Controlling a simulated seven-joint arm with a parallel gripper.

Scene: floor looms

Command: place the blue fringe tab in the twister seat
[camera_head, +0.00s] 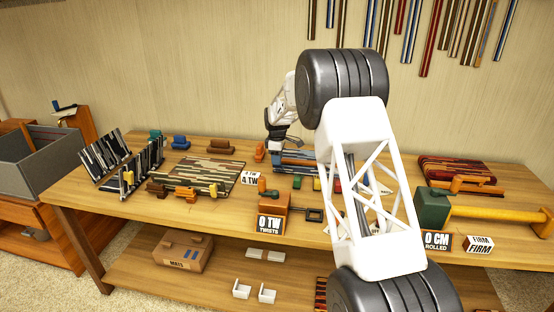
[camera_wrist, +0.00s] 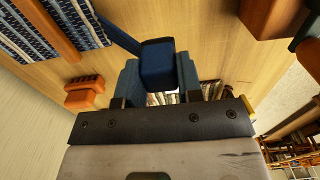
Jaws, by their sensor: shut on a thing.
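The blue fringe tab (camera_wrist: 157,65) is between the fingers of my gripper (camera_wrist: 158,88) in the wrist view, which is shut on it. In the head view my gripper (camera_head: 281,140) is over the back middle of the bench, by a blue-striped woven piece (camera_head: 292,167); the tab cannot be made out there. An orange block (camera_head: 274,214) with a "0 TW TWISTS" sign (camera_head: 269,225) stands at the front middle, with a dark open frame (camera_head: 314,215) at its right. It looks like the twister; I cannot tell which part is its seat.
An orange comb-like piece (camera_head: 259,151) stands left of my gripper. A striped mat (camera_head: 205,175) and a rack (camera_head: 125,165) lie further left. A green block with a yellow roller (camera_head: 490,215) is at the right. My arm hides part of the bench's right middle.

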